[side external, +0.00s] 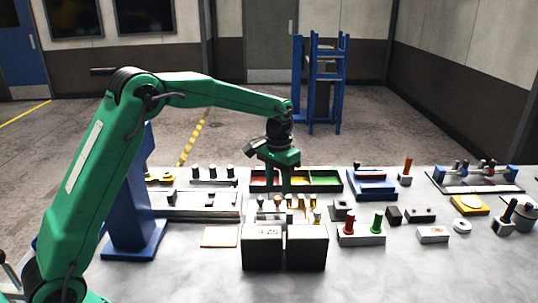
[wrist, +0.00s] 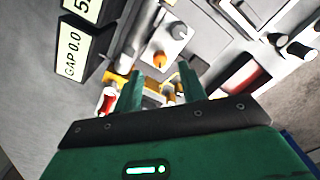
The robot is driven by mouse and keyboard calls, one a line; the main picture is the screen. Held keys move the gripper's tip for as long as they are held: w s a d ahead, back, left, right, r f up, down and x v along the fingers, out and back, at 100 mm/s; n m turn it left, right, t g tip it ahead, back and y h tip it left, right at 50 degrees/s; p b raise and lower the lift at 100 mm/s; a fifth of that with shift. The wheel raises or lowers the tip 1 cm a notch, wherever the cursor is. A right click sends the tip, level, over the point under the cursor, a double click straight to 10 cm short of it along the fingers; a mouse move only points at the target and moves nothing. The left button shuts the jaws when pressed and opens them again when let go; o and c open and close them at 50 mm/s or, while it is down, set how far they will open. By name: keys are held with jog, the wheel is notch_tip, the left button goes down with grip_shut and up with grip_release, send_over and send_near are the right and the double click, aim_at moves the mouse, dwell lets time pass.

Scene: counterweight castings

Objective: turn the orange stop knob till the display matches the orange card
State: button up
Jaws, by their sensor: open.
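My gripper (side external: 279,188) points down over the small brass and grey fixture behind two dark boxes. In the wrist view its two green fingers (wrist: 161,84) are apart, with nothing seen held between them. A small orange knob (wrist: 159,60) shows just beyond the gap between the fingertips; contact is not visible. A display (wrist: 72,55) reading "GAP 0.0" is at upper left, beside a second one (wrist: 82,10) cut off by the frame, its number starting with 5. An orange-edged card (side external: 220,236) lies flat on the table; its writing is unreadable. The knob is not distinguishable in the side view.
Two dark boxes (side external: 306,250) stand in front of the fixture. A tray with red, yellow and green compartments (side external: 325,181) is behind. A block with red and green pegs (side external: 361,239) stands to the right, among several other fixtures. The table's front is clear.

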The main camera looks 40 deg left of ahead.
aim_at(278, 197)
jog(key=shift+f, duration=2.15)
jog(key=shift+c, duration=0.4)
grip_shut()
jog(key=shift+m, duration=0.3)
jog(key=m, duration=0.5)
jog(key=shift+r, duration=0.1)
jog(key=m, duration=0.6)
